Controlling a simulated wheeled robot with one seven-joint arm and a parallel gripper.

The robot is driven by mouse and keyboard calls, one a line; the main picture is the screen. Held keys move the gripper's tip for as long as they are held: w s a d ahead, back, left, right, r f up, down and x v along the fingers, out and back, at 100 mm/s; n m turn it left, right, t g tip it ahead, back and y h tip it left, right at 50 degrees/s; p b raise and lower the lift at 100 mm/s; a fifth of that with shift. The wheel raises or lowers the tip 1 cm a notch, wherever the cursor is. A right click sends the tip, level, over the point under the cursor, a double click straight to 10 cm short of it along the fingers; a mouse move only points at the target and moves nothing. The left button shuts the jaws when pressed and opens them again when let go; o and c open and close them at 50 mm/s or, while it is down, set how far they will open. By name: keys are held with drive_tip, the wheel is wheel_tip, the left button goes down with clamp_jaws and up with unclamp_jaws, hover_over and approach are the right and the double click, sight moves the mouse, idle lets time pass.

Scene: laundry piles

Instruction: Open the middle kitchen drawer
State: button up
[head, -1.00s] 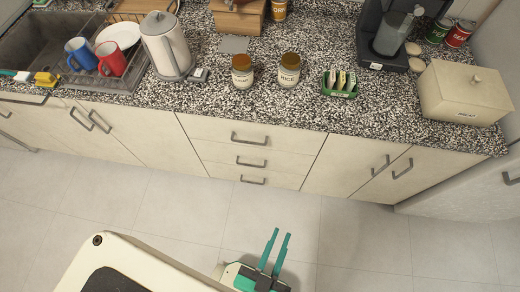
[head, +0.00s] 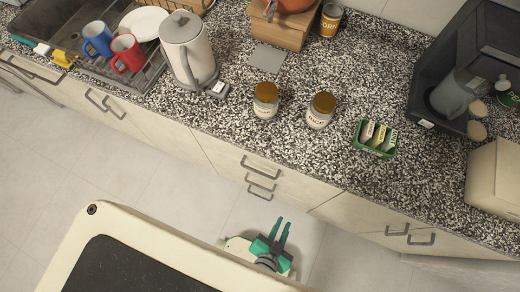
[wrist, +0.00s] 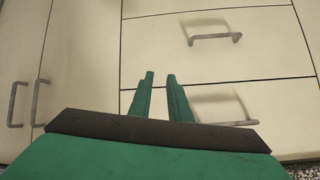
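The drawer stack is in the cabinet front under the counter. In the head view its handles sit one above another, with the middle drawer handle (head: 261,184) between the other two. The wrist view looks upside down, with speckled counter at a lower corner; there the upper handle (wrist: 215,37) seems to be the middle drawer's and the lower handle (wrist: 225,123) the top drawer's. The drawers look shut. My gripper (head: 283,222) is in front of the stack, apart from the handles. Its fingertips (wrist: 160,77) are parted, with nothing between them.
The speckled counter (head: 225,125) bears a kettle (head: 187,50), two jars (head: 266,100), a green packet holder (head: 374,140) and a coffee machine (head: 440,85). Cupboard doors with handles (head: 410,235) flank the drawers. Pale floor (head: 150,180) lies clear before the cabinets.

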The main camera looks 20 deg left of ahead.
wheel_tip(320, 180, down, 12)
drive_tip(key=s+m+g+y, duration=0.1)
drive_tip(key=m+g, duration=0.1)
drive_tip(key=g, duration=0.1)
drive_tip(key=m+g+y, duration=0.2)
drive_tip(key=m+y, duration=0.3)
drive_tip(key=y, duration=1)
approach(260, 187)
drive_tip(key=x, duration=1)
drive_tip(key=shift+w+a+f, duration=0.1)
drive_tip(key=shift+a+f, duration=0.1)
drive_tip(key=shift+f, duration=0.1)
clamp_jaws()
